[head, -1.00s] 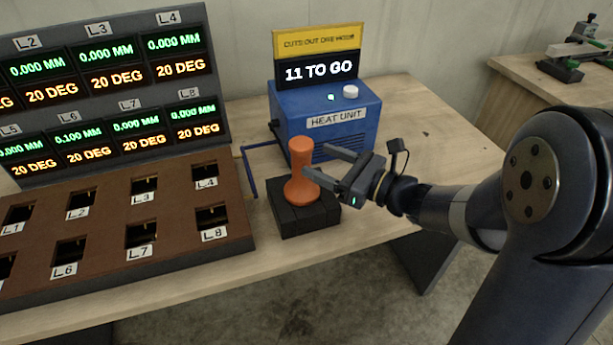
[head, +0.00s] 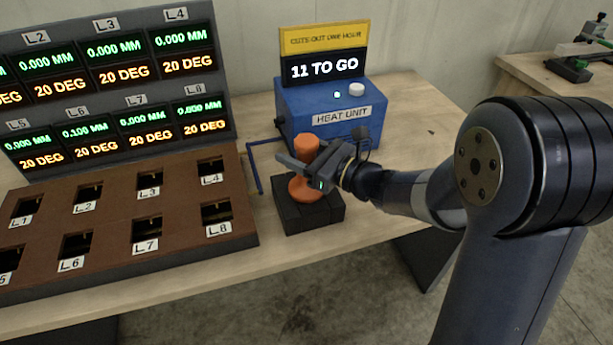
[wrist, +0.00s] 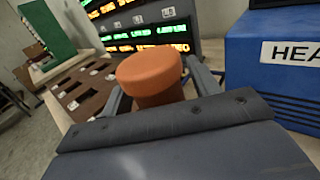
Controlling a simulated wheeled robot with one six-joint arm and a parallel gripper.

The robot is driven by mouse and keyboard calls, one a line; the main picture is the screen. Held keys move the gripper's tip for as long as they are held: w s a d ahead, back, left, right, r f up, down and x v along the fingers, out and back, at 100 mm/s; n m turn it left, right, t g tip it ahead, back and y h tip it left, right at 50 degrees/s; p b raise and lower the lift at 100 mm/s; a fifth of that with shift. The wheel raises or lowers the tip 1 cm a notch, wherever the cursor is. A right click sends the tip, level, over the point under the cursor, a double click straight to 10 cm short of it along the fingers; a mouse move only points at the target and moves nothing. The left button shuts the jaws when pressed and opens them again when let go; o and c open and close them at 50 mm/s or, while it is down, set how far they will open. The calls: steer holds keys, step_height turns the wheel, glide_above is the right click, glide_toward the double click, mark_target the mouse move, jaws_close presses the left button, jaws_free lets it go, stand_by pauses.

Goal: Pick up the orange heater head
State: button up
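The orange heater head (head: 305,187) stands upright on a black block (head: 316,218) on the bench. In the wrist view its round top (wrist: 150,75) sits between my two fingers. My gripper (head: 303,166) is around the neck of the heater head, one finger on each side. In the wrist view the fingers are spread, and a gap seems to show at least on the right side. The head's middle is partly hidden by my gripper in the head view. Contact with the fingers is not clear.
The blue heat unit (head: 325,115) stands right behind the block, with a sign reading "11 TO GO" on top. A brown slotted board (head: 118,215) with labelled openings and a display panel (head: 110,75) stand to the left. A blue bent tube (head: 252,170) runs beside the block.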

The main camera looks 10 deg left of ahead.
jaws_close()
stand_by(0.4)
stand_by(0.4)
